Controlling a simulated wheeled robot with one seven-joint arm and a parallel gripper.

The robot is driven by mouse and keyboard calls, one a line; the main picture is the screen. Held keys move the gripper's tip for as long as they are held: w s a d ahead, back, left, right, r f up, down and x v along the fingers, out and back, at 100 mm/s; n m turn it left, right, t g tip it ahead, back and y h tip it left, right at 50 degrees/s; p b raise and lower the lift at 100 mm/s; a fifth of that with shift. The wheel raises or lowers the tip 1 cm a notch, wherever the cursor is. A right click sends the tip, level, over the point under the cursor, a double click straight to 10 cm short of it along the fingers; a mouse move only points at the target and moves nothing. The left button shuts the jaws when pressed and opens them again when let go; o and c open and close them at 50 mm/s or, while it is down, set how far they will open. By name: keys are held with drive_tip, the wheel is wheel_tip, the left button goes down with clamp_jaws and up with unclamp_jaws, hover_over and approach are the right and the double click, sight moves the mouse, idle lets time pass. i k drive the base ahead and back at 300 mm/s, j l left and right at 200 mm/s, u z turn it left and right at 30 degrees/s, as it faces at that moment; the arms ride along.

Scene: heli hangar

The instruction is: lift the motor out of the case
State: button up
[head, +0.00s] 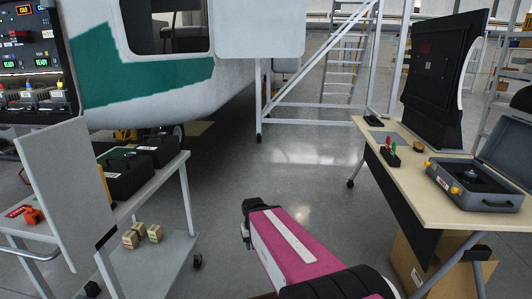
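An open grey case (470,200) with yellow latches sits on the right-hand table, its lid (505,150) tilted up at the back right. A dark round motor (480,172) rests inside the case on a black lining; its lower part is hidden. My magenta arm link with a black end piece reaches up from the bottom centre, over the floor and left of the table. No gripper fingers can be made out. The arm is well apart from the case.
The table (424,199) also bears a panel (440,80), a small black holder with red and green tools (390,155) and a brown round item (413,145). A grey cart (150,205) with black boxes stands left. Floor between is clear; a cardboard box (425,262) is under the table.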

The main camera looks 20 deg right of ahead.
sight(470, 177)
drive_tip(key=i+l+z, duration=0.2)
drive_tip(key=i+z, duration=0.25)
drive_tip(key=i, duration=0.2)
drive_tip(key=i+z, duration=0.45)
drive_tip(key=i, duration=0.25)
drive_tip(key=i+j+z, duration=0.1)
drive_tip(key=z, duration=0.35)
drive_tip(key=i+j+z, duration=0.15)
drive_tip(key=z, duration=0.3)
drive_tip(key=i+j+z, duration=0.15)
drive_tip(key=z, duration=0.3)
